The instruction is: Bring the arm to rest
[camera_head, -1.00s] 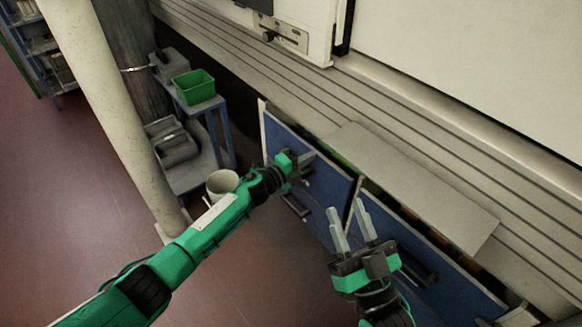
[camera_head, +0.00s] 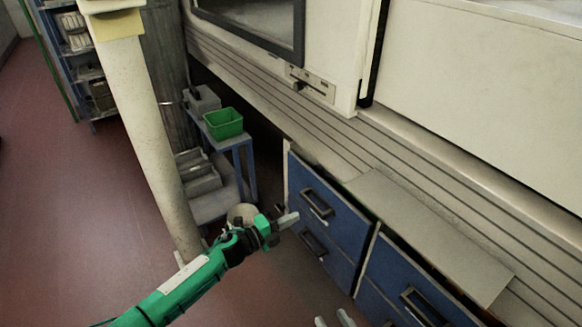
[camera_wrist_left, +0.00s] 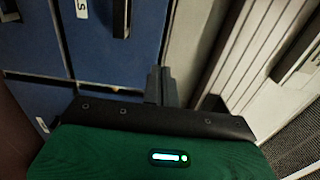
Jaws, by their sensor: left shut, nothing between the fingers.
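My left arm comes in from the lower left in the head view. Its left gripper (camera_head: 288,219) hangs in front of the blue drawer cabinet (camera_head: 334,226), shut and empty, close to the drawer handles. I cannot tell whether it touches the drawer front. In the left wrist view its fingers (camera_wrist_left: 161,84) are together, with nothing between them, and blue drawer fronts (camera_wrist_left: 35,40) lie beyond. Of my right gripper (camera_head: 334,319) only two fingertips show at the bottom edge, spread apart with nothing seen between them. The rest of my right arm is out of view.
A pale column (camera_head: 150,130) stands left of the gripper. A blue trolley (camera_head: 240,142) carries a green bin (camera_head: 223,122). A white bucket (camera_head: 242,212) is partly behind my left gripper. A grey panel (camera_head: 430,235) lies above the drawers. Red floor (camera_head: 90,220) is clear at left.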

